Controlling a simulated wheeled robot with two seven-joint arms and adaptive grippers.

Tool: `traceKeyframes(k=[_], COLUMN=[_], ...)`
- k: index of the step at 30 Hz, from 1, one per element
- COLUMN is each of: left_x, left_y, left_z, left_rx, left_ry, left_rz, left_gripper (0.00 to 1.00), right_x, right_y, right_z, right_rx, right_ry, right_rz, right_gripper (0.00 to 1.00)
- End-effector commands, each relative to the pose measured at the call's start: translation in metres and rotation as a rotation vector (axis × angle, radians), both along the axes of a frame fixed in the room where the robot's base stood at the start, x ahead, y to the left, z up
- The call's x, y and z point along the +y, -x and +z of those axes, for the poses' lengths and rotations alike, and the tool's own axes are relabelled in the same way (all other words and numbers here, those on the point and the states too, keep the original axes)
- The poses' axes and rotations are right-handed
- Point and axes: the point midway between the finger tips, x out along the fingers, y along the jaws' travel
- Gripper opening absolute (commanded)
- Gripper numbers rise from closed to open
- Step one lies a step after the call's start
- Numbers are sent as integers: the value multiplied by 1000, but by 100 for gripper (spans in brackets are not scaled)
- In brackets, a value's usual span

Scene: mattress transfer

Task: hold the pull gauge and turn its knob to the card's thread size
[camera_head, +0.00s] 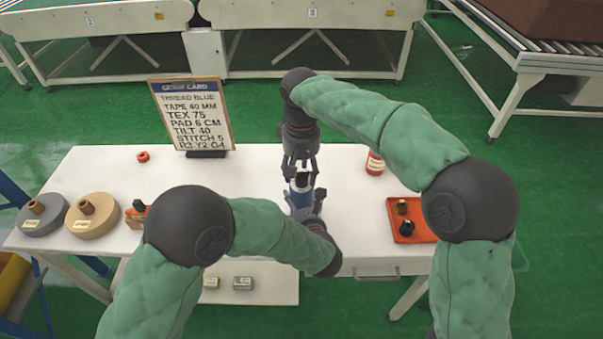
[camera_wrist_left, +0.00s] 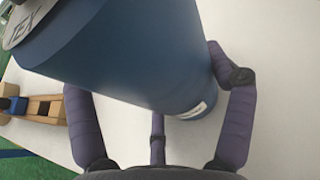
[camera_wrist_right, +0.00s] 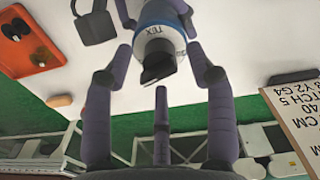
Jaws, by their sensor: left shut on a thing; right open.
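The pull gauge (camera_head: 300,195) is a blue cylinder standing roughly upright over the table's middle. My left gripper (camera_wrist_left: 150,85) is shut on its blue body, one finger on each side. I cannot make out the knob's setting. The setup card (camera_head: 192,118) reads "TEX 75".
The table's back middle is clear.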

Motion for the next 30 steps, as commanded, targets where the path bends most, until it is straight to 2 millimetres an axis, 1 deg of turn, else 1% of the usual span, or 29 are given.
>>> traceKeyframes(k=[1, 9, 12, 15, 18, 21, 30], left_x=[0, 0, 0, 0, 0, 0, 0], left_y=[-1, -1, -1, -1, -1, -1, -1], left_z=[2, 2, 2, 2, 2, 2, 2], left_rx=[-4, -4, -4, -3, -4, -4, -4], left_ry=[1, 2, 2, 1, 2, 2, 2], left_rz=[1, 1, 1, 1, 1, 1, 1], left_gripper=[24, 24, 24, 24, 24, 24, 24], right_x=[0, 1, 1, 1, 1, 1, 0], right_y=[0, -1, 0, -1, 0, 0, 0], right_z=[10, 62, 79, 93, 101, 105, 106], right_rx=[-3, -3, -2, -3, -1, -1, 0], right_ry=[-2, -2, -3, -2, -1, -1, -1], right_rz=[0, -1, -1, 0, 1, 1, 0], right_gripper=[56, 56, 56, 56, 56, 56, 56])
